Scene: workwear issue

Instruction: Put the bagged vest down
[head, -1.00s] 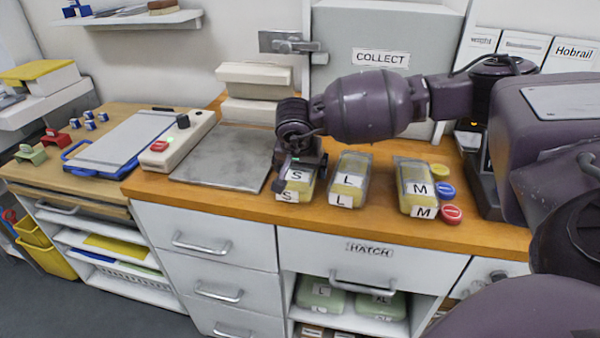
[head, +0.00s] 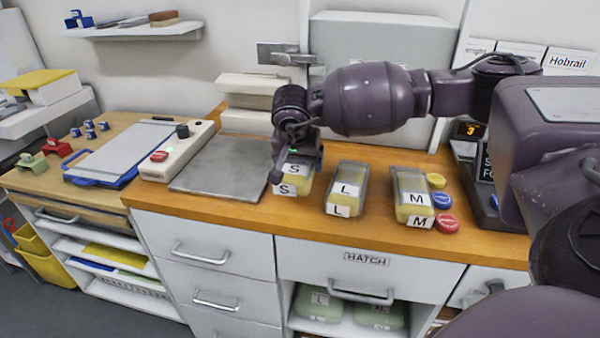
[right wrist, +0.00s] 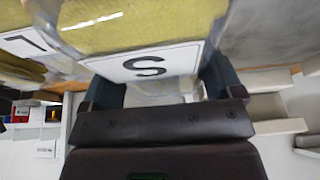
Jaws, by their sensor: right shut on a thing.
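The bagged vest marked S (head: 293,181) is a clear bag with yellow fabric and white labels, near the front of the wooden counter (head: 240,206). My right gripper (head: 297,160) is shut on it from above. In the right wrist view the bag's S label (right wrist: 146,66) faces the camera between the fingers (right wrist: 165,88). The bag seems slightly above the counter; its underside is hidden. Two similar bags, marked L (head: 346,190) and M (head: 411,196), stand to its right. My left gripper is not in view.
A bare grey metal plate (head: 222,170) lies left of the S bag. Beyond it are a control box (head: 178,151) and a blue clipboard (head: 115,155). Yellow, blue and red discs (head: 445,222) sit beside the M bag. Pale boxes (head: 248,85) stand behind.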

